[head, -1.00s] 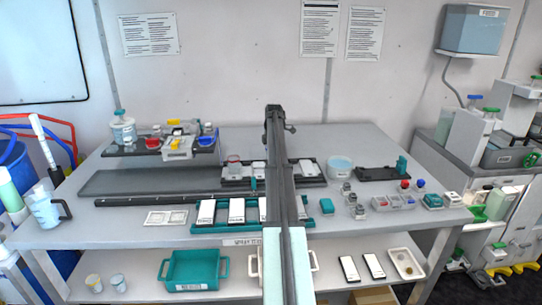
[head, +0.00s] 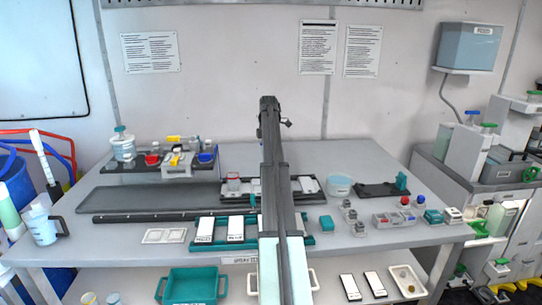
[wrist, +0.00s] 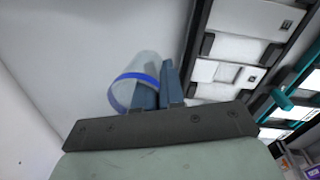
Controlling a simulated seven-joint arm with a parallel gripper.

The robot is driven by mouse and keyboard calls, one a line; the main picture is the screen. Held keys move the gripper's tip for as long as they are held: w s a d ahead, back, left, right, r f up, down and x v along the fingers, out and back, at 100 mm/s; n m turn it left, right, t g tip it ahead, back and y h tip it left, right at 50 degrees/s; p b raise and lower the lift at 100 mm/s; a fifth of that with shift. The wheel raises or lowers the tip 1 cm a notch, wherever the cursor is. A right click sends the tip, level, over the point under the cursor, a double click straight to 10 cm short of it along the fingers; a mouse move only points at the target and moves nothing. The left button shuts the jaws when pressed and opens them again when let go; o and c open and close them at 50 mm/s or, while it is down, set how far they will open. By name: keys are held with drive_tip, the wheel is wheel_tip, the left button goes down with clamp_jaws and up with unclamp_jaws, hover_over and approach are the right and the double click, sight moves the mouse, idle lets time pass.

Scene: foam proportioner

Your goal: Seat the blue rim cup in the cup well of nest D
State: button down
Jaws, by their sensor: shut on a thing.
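A clear cup with a blue rim (wrist: 122,94) shows in the wrist view, tilted in that picture. My gripper (wrist: 158,82) is shut on it, with the dark blue fingers at the cup's right side. In the wrist view a dark tray with white blocks (wrist: 225,72) lies to the right of the cup, apart from it. In the head view the same kind of dark tray (head: 227,197) stands mid-table, with a red-rimmed cup (head: 233,181) at its left end. My arm covers its middle. The gripper and held cup are hidden there. I cannot read which nest is D.
A teal rack with white blocks (head: 205,228) lies in front of the dark tray. A caddy (head: 178,163) with red and blue cups stands at the back left. A round light-blue tub (head: 339,186) and small grey pieces (head: 348,215) are to the right.

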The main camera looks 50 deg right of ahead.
drive_tip(key=shift+s+a+f, duration=0.85)
drive_tip(key=shift+s+a, duration=0.35)
drive_tip(key=shift+a, duration=0.95)
drive_tip(key=shift+s+a+f, duration=0.9)
drive_tip(key=shift+s+a, duration=0.3)
drive_tip(key=shift+a, duration=1)
drive_tip(key=shift+s+a+f, duration=0.85)
drive_tip(key=shift+s+a, duration=0.35)
drive_tip(key=shift+a, duration=0.95)
drive_tip(key=shift+f, duration=0.2)
drive_tip(key=shift+f, duration=0.75)
drive_tip(key=c, duration=1.2)
unclamp_jaws()
drive_tip(key=shift+o, duration=0.6)
drive_tip(key=o, duration=0.3)
